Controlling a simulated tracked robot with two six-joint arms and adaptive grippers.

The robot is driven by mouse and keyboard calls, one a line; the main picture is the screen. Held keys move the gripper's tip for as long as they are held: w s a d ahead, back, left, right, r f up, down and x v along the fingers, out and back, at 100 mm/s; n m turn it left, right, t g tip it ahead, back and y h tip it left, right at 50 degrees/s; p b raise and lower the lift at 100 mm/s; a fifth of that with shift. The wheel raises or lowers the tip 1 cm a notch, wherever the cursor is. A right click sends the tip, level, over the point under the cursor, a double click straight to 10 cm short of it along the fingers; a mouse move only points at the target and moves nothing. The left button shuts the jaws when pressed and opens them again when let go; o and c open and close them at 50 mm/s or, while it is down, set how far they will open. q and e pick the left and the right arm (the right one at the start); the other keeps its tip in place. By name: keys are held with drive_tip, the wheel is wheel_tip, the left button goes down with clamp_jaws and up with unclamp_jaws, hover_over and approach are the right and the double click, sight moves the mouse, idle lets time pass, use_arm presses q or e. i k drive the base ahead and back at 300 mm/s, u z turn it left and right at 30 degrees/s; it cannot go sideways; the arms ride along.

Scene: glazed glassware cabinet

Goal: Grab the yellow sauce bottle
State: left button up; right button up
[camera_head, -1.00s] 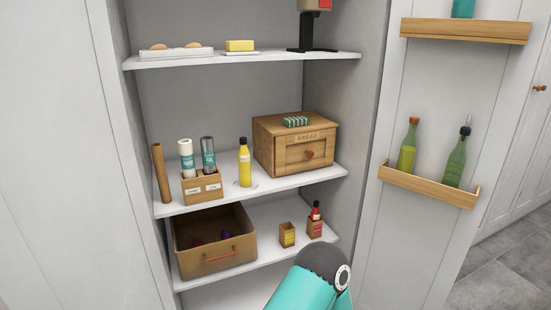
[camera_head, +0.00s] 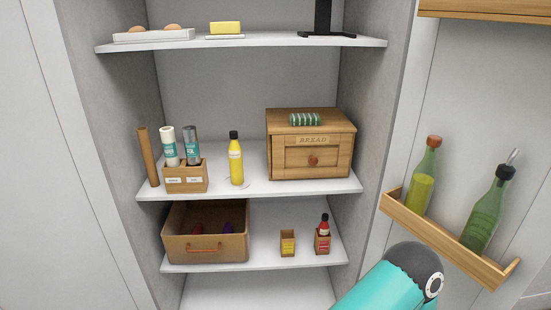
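The yellow sauce bottle (camera_head: 236,165) has a black cap and a pale label. It stands upright on the middle shelf (camera_head: 252,190), left of the wooden bread box and right of a small wooden holder. Nothing touches it or hides it. A teal arm link of mine with a dark joint comes in at the bottom right, well below and right of the bottle. Neither of my grippers shows in the picture.
The bread box (camera_head: 311,150) stands right of the bottle. A drawer-like bin (camera_head: 205,247) and two small boxes are on the shelf below. The open door's rack (camera_head: 440,242) with two green bottles is at right.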

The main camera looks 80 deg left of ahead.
sight(235, 153)
drive_tip(key=z, duration=0.15)
drive_tip(key=i, duration=0.4)
drive_tip(key=u, duration=3.5)
drive_tip(key=k, duration=0.3)
drive_tip(key=u, duration=0.2)
drive_tip(key=i, duration=1.35)
drive_tip(key=z, duration=0.35)
